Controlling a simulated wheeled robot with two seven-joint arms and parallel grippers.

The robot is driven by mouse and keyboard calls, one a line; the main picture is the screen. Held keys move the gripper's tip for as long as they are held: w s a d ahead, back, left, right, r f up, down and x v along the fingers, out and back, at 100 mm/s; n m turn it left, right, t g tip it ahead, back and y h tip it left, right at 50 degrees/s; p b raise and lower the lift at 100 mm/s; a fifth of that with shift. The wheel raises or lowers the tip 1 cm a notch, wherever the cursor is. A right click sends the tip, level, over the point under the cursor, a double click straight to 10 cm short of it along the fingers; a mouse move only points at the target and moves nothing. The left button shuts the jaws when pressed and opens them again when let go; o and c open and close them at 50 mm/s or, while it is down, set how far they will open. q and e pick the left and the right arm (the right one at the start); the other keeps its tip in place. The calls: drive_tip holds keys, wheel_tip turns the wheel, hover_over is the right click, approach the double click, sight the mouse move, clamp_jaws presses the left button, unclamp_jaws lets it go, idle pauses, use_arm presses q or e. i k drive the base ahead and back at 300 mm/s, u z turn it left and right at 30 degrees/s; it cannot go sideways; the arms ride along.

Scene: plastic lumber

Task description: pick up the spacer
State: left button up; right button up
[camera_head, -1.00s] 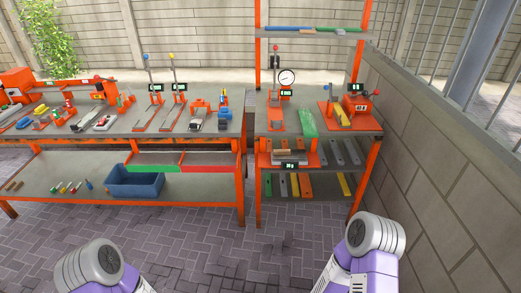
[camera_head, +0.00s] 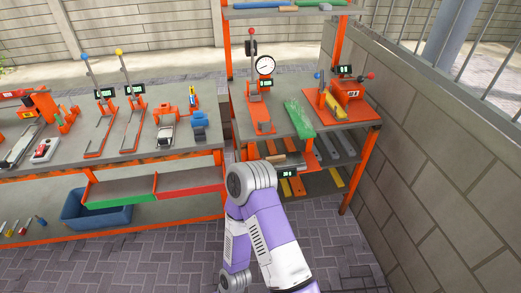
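I cannot tell for sure which piece is the spacer. On the right bench top (camera_head: 283,122), an orange device (camera_head: 347,90) with a small display and red knob stands beside a yellow bar (camera_head: 333,104). An orange stand with a round dial gauge (camera_head: 264,66) is further left. One purple and white arm of mine (camera_head: 262,235) rises at bottom centre, its grey joint in front of the right bench's lower part. No gripper fingers show for either arm.
The left bench (camera_head: 180,156) holds lever tools, clamps and a blue block (camera_head: 199,121). Below it are a blue bin (camera_head: 90,212) and a red and green tray (camera_head: 165,188). Coloured bars lie on the right bench's lower shelves. A block wall (camera_head: 440,150) bounds the right.

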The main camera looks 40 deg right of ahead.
sight(279, 158)
drive_tip(key=z, duration=0.55)
drive_tip(key=i, duration=0.9)
drive_tip(key=z, duration=0.65)
